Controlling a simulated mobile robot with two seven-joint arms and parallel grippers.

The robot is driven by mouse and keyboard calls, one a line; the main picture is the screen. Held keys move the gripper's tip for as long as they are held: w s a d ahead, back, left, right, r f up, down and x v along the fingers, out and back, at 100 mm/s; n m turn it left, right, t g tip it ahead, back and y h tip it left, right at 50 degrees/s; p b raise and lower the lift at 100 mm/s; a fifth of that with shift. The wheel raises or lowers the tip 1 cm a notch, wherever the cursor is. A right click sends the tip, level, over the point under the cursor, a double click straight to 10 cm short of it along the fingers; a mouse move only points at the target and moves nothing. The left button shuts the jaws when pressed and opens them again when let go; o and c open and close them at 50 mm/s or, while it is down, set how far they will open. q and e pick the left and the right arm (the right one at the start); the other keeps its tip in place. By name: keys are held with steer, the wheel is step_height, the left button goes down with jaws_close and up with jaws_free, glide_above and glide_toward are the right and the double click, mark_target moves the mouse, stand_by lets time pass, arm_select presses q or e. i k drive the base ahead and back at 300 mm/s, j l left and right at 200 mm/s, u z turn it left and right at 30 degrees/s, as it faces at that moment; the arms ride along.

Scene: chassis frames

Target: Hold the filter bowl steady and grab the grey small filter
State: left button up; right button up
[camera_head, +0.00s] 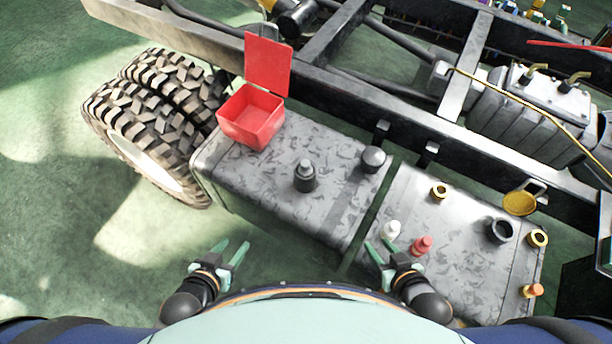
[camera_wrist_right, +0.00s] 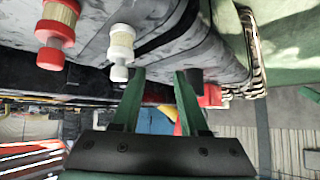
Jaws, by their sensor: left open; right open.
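A dark grey small filter (camera_head: 306,176) with a lighter top stands upright on the left grey tank (camera_head: 262,185). A dark round open bowl (camera_head: 499,231) sits on the right tank; I cannot tell whether it is the filter bowl. My left gripper (camera_head: 233,247) is open and empty, in front of the left tank and apart from the filter. My right gripper (camera_head: 380,247) is open and empty near the tanks' front edge, close to a white filter (camera_head: 391,229). In the right wrist view, my right gripper (camera_wrist_right: 160,74) has its fingers apart, with the white filter (camera_wrist_right: 122,45) beyond them.
An open red box (camera_head: 250,118) stands on the left tank. A grey knob (camera_head: 373,159) is at its right end. Tyres (camera_head: 150,115) stand left; frame rails (camera_head: 350,100) run behind.

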mark_target(305, 170)
steer(key=k, duration=0.25)
steer(key=k+j+z, duration=0.1)
steer(key=z, duration=0.65)
steer(key=j+z, duration=0.3)
steer(key=k+j+z, duration=0.1)
steer(key=j+z, duration=0.25)
steer(key=j, duration=0.55)
steer(key=k+j+z, duration=0.15)
steer(key=j, duration=0.95)
steer(key=k+z, duration=0.05)
